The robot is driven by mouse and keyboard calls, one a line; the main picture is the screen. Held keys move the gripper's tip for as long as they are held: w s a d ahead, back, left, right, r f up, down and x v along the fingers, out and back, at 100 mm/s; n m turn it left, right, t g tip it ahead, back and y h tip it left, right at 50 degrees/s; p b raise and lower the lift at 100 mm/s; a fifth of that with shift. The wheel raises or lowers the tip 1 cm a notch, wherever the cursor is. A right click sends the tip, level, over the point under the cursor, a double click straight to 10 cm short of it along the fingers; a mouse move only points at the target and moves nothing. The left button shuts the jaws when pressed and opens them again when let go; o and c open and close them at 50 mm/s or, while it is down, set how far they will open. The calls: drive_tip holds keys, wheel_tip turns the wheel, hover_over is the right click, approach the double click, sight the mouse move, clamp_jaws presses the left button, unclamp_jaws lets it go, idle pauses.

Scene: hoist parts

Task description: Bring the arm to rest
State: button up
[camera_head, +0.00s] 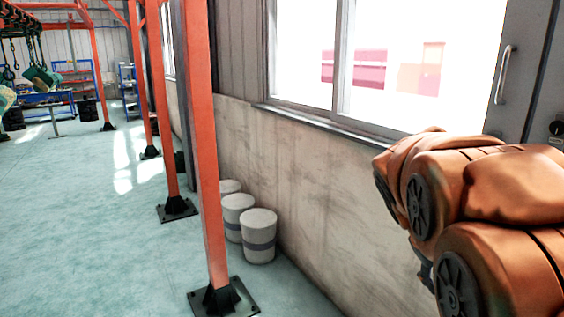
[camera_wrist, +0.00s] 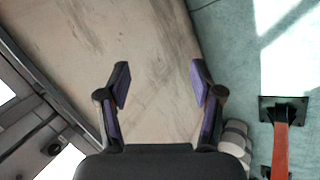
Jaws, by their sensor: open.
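My arm (camera_head: 480,210) shows as folded orange links at the right of the head view, in front of the wall below the window. My gripper (camera_wrist: 159,80) shows in the wrist view with its two dark, purple-padded fingers spread apart. Nothing is between the fingers; behind them is the stained beige wall (camera_wrist: 150,35). In the head view the gripper itself cannot be made out.
Orange posts (camera_head: 200,150) on black base plates stand left of the wall. White drums (camera_head: 258,236) with grey bands stand along the wall. A grey door (camera_head: 530,80) is at the far right. Open floor (camera_head: 80,220) lies to the left.

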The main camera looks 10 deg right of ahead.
drive_tip(key=s+a+f+g+y, duration=0.1)
drive_tip(key=s+a+f+y, duration=0.2)
drive_tip(key=s+a, duration=0.6)
drive_tip(key=s+a+f+n+y, duration=0.1)
drive_tip(key=s+a+f+y, duration=0.2)
drive_tip(key=s+a+f, duration=0.5)
drive_tip(key=s+a, duration=0.1)
drive_tip(key=a, duration=0.4)
drive_tip(key=shift+s+a+g, duration=0.2)
drive_tip(key=shift+a+g, duration=0.15)
drive_tip(key=shift+g, duration=0.05)
